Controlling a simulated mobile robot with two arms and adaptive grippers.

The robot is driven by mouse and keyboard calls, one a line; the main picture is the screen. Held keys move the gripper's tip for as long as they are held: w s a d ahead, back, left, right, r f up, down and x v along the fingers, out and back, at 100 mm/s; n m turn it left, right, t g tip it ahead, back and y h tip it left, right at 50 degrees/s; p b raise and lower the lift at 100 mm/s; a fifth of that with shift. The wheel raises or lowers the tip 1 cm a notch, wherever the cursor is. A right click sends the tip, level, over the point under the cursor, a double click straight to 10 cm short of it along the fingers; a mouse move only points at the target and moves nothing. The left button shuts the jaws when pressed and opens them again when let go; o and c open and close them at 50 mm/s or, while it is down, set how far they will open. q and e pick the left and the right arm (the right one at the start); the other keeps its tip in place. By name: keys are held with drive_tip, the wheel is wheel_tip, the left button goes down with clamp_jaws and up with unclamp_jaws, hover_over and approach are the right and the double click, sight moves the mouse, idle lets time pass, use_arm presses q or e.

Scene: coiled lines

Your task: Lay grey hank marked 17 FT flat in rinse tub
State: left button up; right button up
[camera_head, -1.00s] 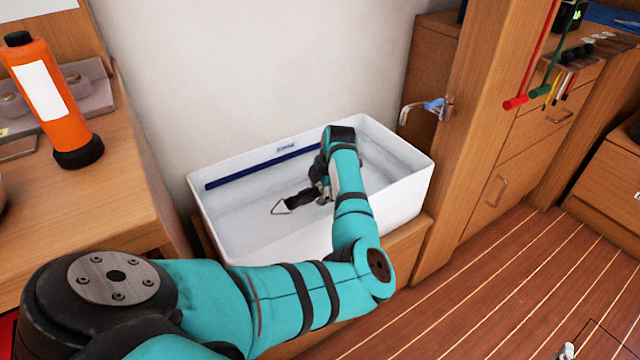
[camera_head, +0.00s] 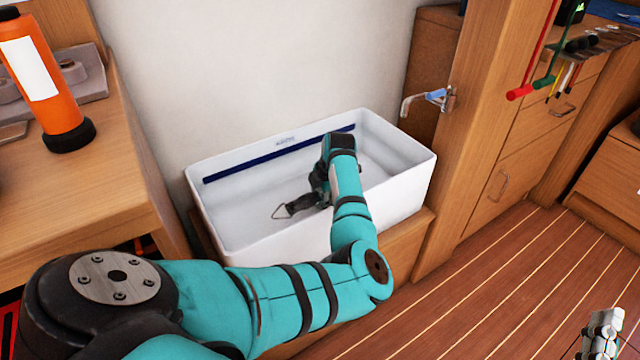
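The white rinse tub (camera_head: 245,240) stands against the wall with a dark blue stripe inside its back wall. My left gripper (camera_head: 318,196) is down inside the tub, partly hidden by its own wrist. It appears shut on a dark grey bundle, the grey hank (camera_head: 302,204), which sticks out to the left and ends in a pale triangular loop. The hank is low in the tub; whether it touches the bottom is unclear. No 17 FT marking is readable. A pale jointed part at the bottom right edge looks like my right gripper (camera_head: 603,335); its fingers cannot be made out.
A wooden counter (camera_head: 110,185) with an orange bottle (camera_head: 42,85) is on the left. A wooden post (camera_head: 470,150) with a metal hook (camera_head: 428,98) stands right of the tub. Red and green handled tools hang beyond it. The striped floor at right is largely clear.

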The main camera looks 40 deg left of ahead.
use_arm(q)
drive_tip(key=shift+f, duration=0.1)
use_arm(e)
drive_tip(key=shift+s+r, duration=0.15)
drive_tip(key=shift+r, duration=0.2)
